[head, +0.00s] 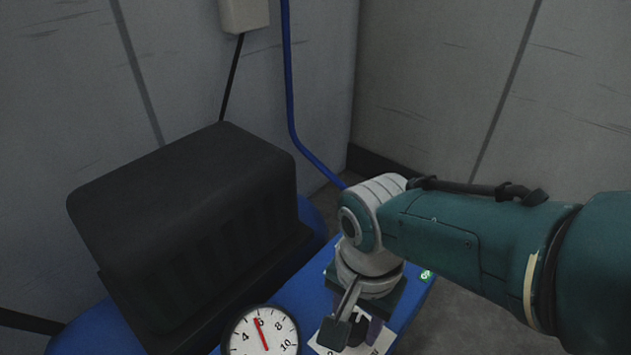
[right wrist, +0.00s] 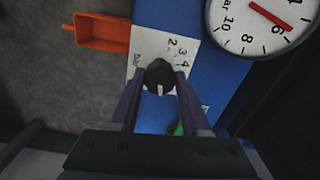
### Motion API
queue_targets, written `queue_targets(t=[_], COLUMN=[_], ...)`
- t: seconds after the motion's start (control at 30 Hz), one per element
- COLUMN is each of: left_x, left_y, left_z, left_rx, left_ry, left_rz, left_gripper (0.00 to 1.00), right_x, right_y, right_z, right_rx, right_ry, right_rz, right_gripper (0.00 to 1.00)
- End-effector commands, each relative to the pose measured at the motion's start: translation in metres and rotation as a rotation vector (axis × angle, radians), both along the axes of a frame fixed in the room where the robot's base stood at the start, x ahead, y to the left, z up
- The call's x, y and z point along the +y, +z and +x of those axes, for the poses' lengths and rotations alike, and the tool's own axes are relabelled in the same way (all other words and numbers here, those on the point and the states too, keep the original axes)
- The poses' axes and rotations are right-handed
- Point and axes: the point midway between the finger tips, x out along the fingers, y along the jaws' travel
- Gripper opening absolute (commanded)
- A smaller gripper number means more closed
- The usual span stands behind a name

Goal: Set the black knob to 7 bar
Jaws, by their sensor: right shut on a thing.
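The black knob (right wrist: 160,74) sits on a white scale plate (right wrist: 148,48) printed with numbers, of which 2, 3 and 4 can be read in the right wrist view. A pale pointer mark on the knob faces the gripper's palm; the number it points at is hidden. My right gripper (right wrist: 158,90) has its two fingers around the knob, shut on it. In the head view my right gripper (head: 350,325) comes down over the plate and covers much of the knob. A round white gauge (head: 262,335) has its red needle near 6; it also shows in the right wrist view (right wrist: 240,22). My left gripper is not in view.
The gauge and plate are on a blue surface (head: 305,298). A large black ribbed housing (head: 190,220) stands to the left. An orange tray (right wrist: 102,32) shows beyond the plate in the right wrist view. A blue pipe (head: 290,90) runs down the grey wall behind.

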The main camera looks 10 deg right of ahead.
Motion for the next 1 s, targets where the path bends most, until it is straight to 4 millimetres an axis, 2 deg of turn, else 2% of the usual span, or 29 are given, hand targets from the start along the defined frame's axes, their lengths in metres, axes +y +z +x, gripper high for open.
queue_targets(t=[0.4,0.43,0.67,1.0], left_x=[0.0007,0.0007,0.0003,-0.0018], left_y=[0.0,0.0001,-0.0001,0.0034], left_z=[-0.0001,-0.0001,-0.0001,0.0], left_rx=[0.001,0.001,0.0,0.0], left_ry=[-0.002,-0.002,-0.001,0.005], left_rz=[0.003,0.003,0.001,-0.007], left_gripper=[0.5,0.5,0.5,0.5], right_x=[-0.0001,-0.0001,-0.0001,-0.0001], right_y=[0.0003,0.0003,0.0002,0.0035], right_z=[0.0005,0.0005,0.0003,0.0001], right_rx=[-0.001,-0.001,-0.001,0.0], right_ry=[-0.007,-0.007,-0.006,-0.006], right_rz=[0.001,0.001,0.001,0.0], right_gripper=[0.0,0.5,0.76,0.77])
